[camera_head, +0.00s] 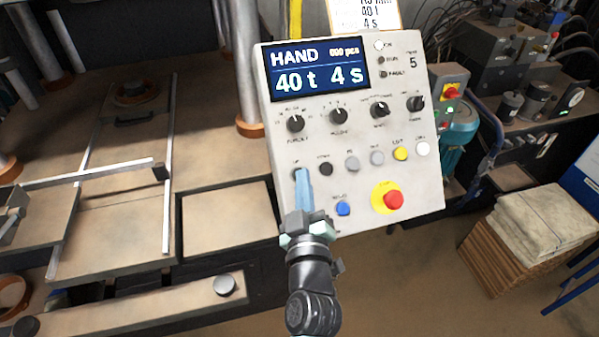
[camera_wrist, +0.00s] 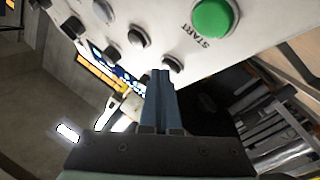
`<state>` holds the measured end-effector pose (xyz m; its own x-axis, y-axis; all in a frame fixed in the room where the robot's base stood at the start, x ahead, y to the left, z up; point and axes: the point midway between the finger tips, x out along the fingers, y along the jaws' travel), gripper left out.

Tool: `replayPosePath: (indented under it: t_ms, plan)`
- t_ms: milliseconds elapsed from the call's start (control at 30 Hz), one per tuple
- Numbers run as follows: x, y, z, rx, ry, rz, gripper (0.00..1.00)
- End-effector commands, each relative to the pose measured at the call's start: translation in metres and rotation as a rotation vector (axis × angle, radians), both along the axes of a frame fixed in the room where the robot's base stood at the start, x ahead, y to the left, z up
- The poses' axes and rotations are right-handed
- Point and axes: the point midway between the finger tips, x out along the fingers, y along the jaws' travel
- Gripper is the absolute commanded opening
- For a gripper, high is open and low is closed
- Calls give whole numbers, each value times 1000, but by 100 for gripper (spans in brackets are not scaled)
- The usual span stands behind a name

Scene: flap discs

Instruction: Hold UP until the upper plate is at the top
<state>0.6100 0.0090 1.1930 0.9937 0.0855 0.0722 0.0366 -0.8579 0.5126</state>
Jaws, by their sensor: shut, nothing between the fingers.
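The control panel (camera_head: 345,130) is a pale tilted box with a screen reading HAND, 40 t and 4 s. The UP button (camera_head: 297,173) is at the left end of its button row, mostly covered by my fingertips. My gripper (camera_head: 302,175) has its blue fingers shut and empty, with the tips at this button. In the wrist view the fingertips (camera_wrist: 161,75) are close to a dark round button (camera_wrist: 173,64); I cannot tell whether they press it. I cannot make out the upper plate in either view.
A green START button (camera_wrist: 213,18) is close to the fingers in the wrist view. A red emergency button (camera_head: 393,200) and a blue button (camera_head: 343,208) are to the right of my gripper. Metal columns (camera_head: 245,70) stand on the press bed at left. A stack of cloths (camera_head: 540,222) is at right.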

Motion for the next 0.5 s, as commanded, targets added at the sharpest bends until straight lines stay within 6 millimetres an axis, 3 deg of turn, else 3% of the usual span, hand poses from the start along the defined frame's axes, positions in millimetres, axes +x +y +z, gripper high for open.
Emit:
replayPosePath:
  t_ms: [500]
  plan:
    - [-9, -3, 8, 0, -1, -2, 0]
